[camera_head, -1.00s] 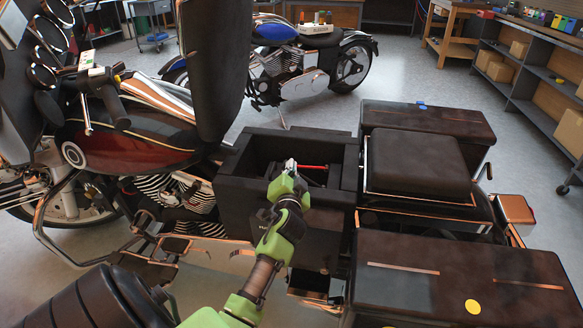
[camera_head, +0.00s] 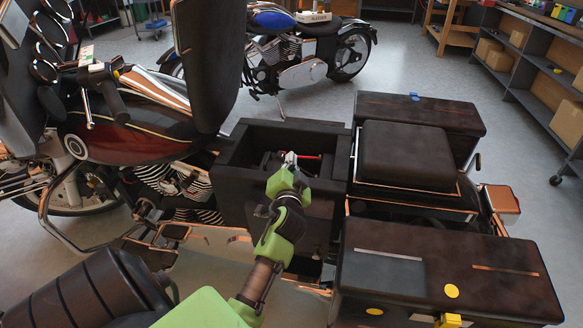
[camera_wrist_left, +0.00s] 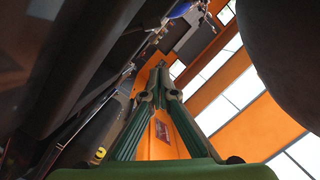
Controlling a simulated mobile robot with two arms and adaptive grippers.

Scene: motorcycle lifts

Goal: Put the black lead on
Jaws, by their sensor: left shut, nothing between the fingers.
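The open black battery box (camera_head: 330,186) is in the middle of the motorcycle, in front of the seat. My left gripper (camera_head: 290,157) is shut and empty, with its tips over the opening of the box. A short red piece (camera_head: 308,156), perhaps a lead or terminal, shows just right of the tips; I cannot tell whether they touch. The inside of the box is dark, and I cannot make out the black lead in it. In the left wrist view the gripper's fingers (camera_wrist_left: 160,68) come together at the tips. My right gripper is not in view.
A tall black panel (camera_head: 207,60) stands up left of the box. The seat (camera_head: 408,155) and two dark panniers (camera_head: 425,112) (camera_head: 500,285) lie to the right. A blue motorcycle (camera_head: 300,50) stands behind, with shelves (camera_head: 540,75) at the back right and clear floor between.

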